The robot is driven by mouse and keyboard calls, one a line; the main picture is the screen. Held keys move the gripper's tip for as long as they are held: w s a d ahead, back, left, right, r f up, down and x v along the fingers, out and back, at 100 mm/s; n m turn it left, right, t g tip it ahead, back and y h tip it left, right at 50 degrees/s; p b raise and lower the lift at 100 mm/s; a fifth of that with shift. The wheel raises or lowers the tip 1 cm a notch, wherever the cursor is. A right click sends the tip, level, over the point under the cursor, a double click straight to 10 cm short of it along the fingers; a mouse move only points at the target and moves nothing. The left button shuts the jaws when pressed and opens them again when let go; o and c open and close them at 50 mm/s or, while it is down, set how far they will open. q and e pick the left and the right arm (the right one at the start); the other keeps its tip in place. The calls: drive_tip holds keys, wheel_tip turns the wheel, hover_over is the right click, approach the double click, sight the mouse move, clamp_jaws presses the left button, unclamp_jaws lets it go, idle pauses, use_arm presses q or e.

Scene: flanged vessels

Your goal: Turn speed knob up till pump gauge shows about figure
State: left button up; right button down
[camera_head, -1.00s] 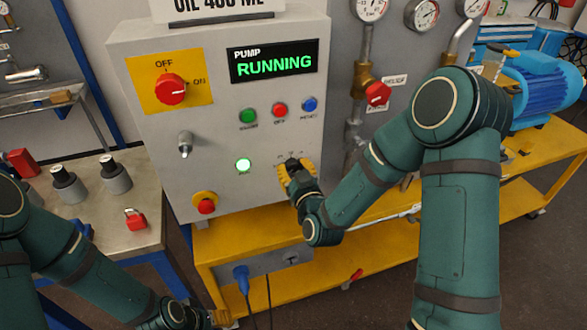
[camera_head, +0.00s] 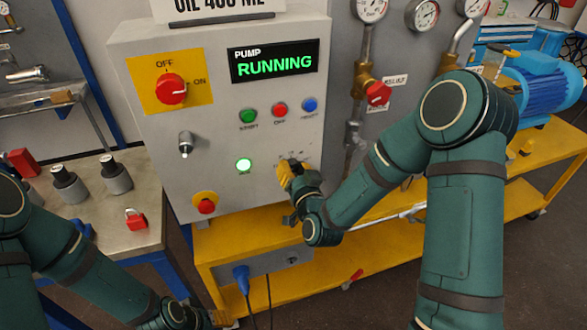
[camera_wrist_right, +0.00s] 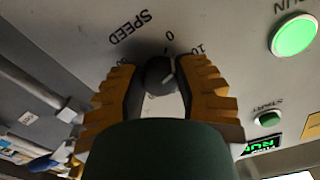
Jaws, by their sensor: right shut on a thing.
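The dark round speed knob (camera_wrist_right: 160,75) has a pale pointer line and sits on the grey panel by the printed word SPEED and scale numbers. The pointer lies close to the 0 and 10 marks. My right gripper (camera_head: 284,177) has its yellow fingers on either side of the knob, shut on it; in the head view they hide it. Three round dial gauges, one of them the middle gauge (camera_head: 422,15), show at the top right. Their readings are too small to tell. My left gripper (camera_head: 215,318) is at the bottom edge, mostly hidden, away from the panel.
The pump display (camera_head: 274,62) reads RUNNING and a green lamp (camera_head: 244,165) is lit. A red selector (camera_head: 171,89), push buttons and a red stop button (camera_head: 206,206) are on the panel.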

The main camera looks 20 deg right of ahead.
sight(290, 132)
drive_tip(key=c, duration=0.6)
unclamp_jaws()
wheel_tip(290, 132, up, 10)
drive_tip(key=shift+f, duration=0.1)
